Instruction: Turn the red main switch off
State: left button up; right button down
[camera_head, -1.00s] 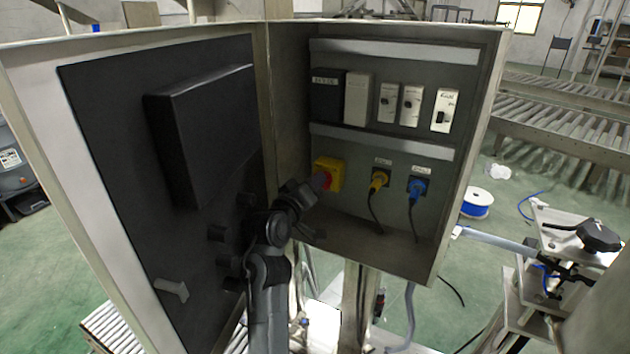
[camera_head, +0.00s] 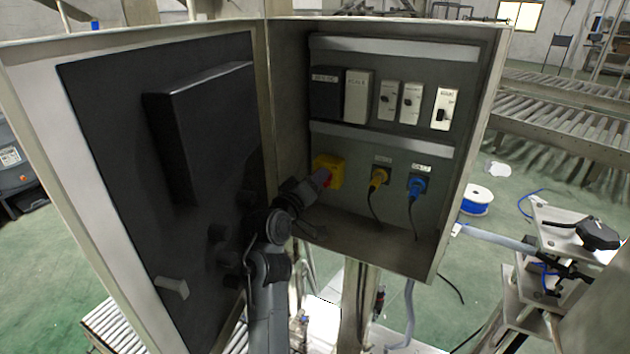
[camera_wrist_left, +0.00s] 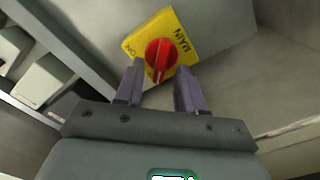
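The main switch is a red rotary knob (camera_wrist_left: 160,55) on a yellow plate (camera_wrist_left: 183,37) marked MAIN and ON. Its white mark runs roughly up and down in the left wrist view. In the head view the yellow plate (camera_head: 335,165) sits low at the left of the cabinet's back panel, and the knob is mostly hidden by my gripper. My left gripper (camera_wrist_left: 160,74) is open, its fingers at either side of the knob's near edge; I cannot tell whether they touch it. It also shows in the head view (camera_head: 320,180). My right gripper is not in view.
The open cabinet door (camera_head: 105,170) stands left of my arm, with a black box (camera_head: 205,130) on it. Several modules line the rail above. The cabinet's side wall bounds the right.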

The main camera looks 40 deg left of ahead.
pick_arm(q)
jog(key=shift+r, duration=0.1)
jog(key=d+r+p, duration=0.4)
jog(key=d+r, duration=0.7)
jog(key=shift+w+d, duration=0.2)
jog(key=shift+d, duration=0.15)
jog(key=shift+f, duration=0.1)
